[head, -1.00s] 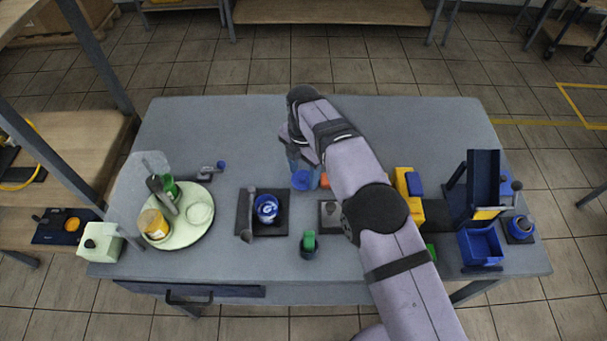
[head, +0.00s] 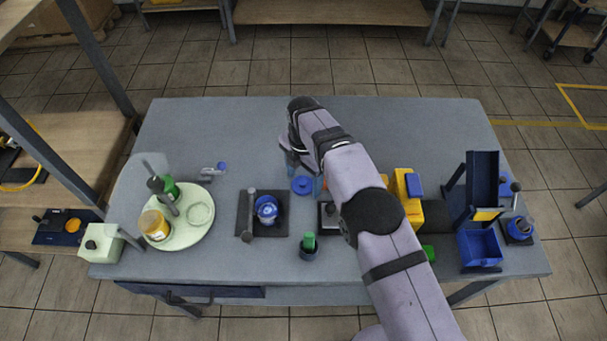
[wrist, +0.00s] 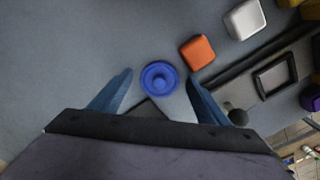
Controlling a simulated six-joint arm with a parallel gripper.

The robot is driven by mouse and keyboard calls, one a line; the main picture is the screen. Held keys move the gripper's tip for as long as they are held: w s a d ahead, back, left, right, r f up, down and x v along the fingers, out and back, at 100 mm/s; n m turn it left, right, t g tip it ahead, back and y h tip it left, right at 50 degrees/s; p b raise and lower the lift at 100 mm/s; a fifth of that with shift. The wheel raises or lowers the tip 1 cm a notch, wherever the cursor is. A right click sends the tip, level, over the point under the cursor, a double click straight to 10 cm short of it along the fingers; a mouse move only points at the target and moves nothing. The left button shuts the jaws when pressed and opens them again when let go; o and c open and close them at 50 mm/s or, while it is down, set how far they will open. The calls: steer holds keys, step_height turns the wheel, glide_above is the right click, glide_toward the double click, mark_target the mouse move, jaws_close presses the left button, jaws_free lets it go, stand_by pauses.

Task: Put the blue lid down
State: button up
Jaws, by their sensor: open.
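The blue lid (head: 301,185) is a small round disc with a raised knob, lying on the grey table in front of the arm. In the wrist view the lid (wrist: 160,78) lies between and slightly beyond the tips of my gripper (wrist: 160,82). The fingers stand wide apart, with a gap on both sides of the lid, and hold nothing. In the head view my gripper (head: 304,172) is just above the lid, and my arm partly covers it.
An orange block (wrist: 197,52) and a white block (wrist: 244,19) lie close to the lid. A dark plate with a blue-and-white container (head: 267,209) is to the left. A round pale tray (head: 205,224) stands further left. The table's back area is clear.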

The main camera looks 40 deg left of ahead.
mark_target(304, 182)
step_height(304, 182, up, 12)
steer(key=shift+r+b, duration=0.2)
steer(key=shift+b, duration=0.25)
stand_by(0.5)
